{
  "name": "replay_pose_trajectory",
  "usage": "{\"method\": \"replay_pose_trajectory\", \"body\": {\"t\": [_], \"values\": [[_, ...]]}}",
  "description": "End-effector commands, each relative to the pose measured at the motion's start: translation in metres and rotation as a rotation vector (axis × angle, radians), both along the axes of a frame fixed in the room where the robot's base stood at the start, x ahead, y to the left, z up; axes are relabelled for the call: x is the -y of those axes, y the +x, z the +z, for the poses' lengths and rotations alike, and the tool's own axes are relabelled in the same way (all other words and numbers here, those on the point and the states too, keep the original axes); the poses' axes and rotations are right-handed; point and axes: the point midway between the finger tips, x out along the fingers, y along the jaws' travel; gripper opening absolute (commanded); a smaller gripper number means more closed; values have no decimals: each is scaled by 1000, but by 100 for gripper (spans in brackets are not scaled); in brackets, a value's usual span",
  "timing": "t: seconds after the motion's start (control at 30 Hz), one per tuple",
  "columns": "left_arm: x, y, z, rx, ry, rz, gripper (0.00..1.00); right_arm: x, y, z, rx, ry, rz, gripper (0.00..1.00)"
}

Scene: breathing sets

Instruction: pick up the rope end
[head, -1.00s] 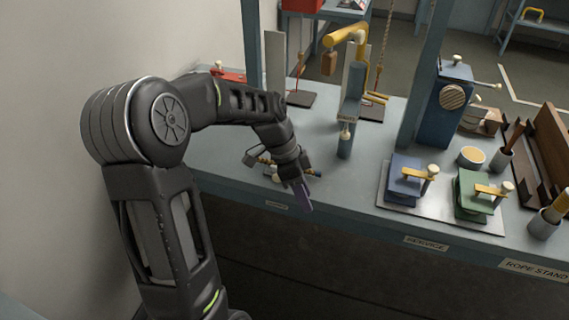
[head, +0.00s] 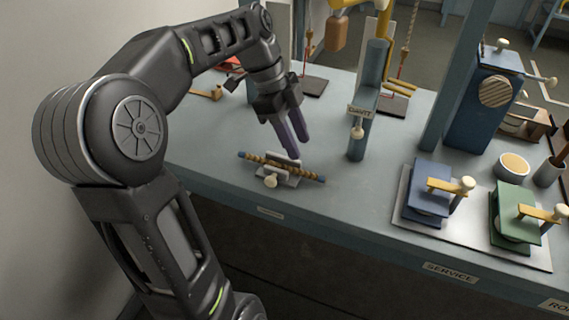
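A short tan rope (head: 258,160) with blue ends lies on the bench, across a small grey clamp (head: 290,181) with a cream knob. One blue end (head: 241,155) points left and the other blue end (head: 320,179) points right. My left gripper (head: 300,151) points down with its two purple fingers apart. Its fingertips are just above and behind the middle of the rope, and nothing shows between them. Whether a fingertip touches the clamp, I cannot tell. My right gripper is not in view.
A blue-grey post (head: 369,105) labelled DAVIT stands right of the gripper. A metal plate (head: 405,205) holds a blue block (head: 428,190) and a green block (head: 514,212) with yellow handles. A tall blue box (head: 478,115) stands behind. Bench surface (head: 350,190) right of the rope is clear.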

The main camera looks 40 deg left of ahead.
Motion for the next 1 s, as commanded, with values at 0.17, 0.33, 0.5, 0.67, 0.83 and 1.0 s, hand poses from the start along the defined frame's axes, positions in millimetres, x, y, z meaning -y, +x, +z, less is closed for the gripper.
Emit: {"method": "replay_pose_trajectory", "body": {"t": [0.17,0.33,0.5,0.67,0.83,1.0], "values": [[1,0,-1,0,0,1,40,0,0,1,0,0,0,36],[7,2,-16,-3,-1,0,40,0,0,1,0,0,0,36],[10,4,-25,0,0,1,40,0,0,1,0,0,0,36],[10,4,-24,-1,0,2,40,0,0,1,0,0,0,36],[12,5,-30,-2,-1,2,40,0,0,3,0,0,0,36],[20,7,-52,-5,-2,1,40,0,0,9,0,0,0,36]]}}
